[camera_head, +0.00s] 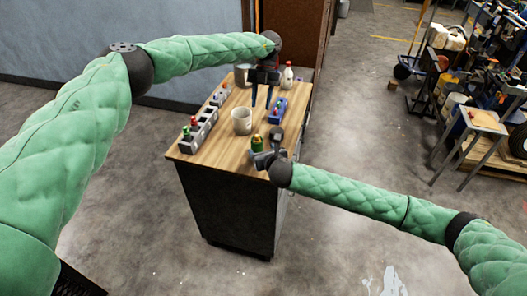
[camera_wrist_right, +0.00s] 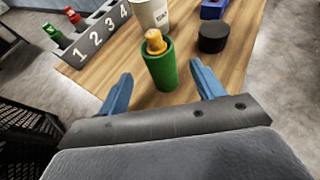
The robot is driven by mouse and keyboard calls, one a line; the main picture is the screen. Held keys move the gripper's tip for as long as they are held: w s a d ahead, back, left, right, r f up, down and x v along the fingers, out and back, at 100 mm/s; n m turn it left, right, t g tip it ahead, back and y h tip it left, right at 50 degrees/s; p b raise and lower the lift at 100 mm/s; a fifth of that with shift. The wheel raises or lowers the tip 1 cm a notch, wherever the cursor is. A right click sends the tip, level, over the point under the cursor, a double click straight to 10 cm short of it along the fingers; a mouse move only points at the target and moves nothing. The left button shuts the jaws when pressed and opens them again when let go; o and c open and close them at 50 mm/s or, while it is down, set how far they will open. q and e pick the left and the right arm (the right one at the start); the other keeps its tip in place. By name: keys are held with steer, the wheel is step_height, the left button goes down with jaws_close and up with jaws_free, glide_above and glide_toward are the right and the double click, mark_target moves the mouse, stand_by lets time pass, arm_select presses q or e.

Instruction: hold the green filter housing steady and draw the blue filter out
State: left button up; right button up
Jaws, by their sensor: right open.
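The green filter housing (camera_head: 257,146) stands upright near the front edge of the wooden table. In the right wrist view the housing (camera_wrist_right: 160,72) is a green cylinder with a yellow-orange filter (camera_wrist_right: 155,42) sticking out of its top; I see no blue filter in it. My right gripper (camera_wrist_right: 160,92) is open, with its blue fingers apart on either side of the housing and nearer the camera, and no contact is visible. My left gripper (camera_head: 261,103) is open and empty, fingers pointing down over the back of the table, away from the housing.
A grey numbered rack (camera_wrist_right: 95,36) holding green and red pieces runs along the table's left side. A white cup (camera_head: 241,121) stands behind the housing. A black round piece (camera_wrist_right: 213,38) sits right of it. A blue box (camera_head: 277,110) and a white bottle (camera_head: 287,77) are farther back.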

mark_target(259, 147)
steer(key=shift+x, duration=3.55)
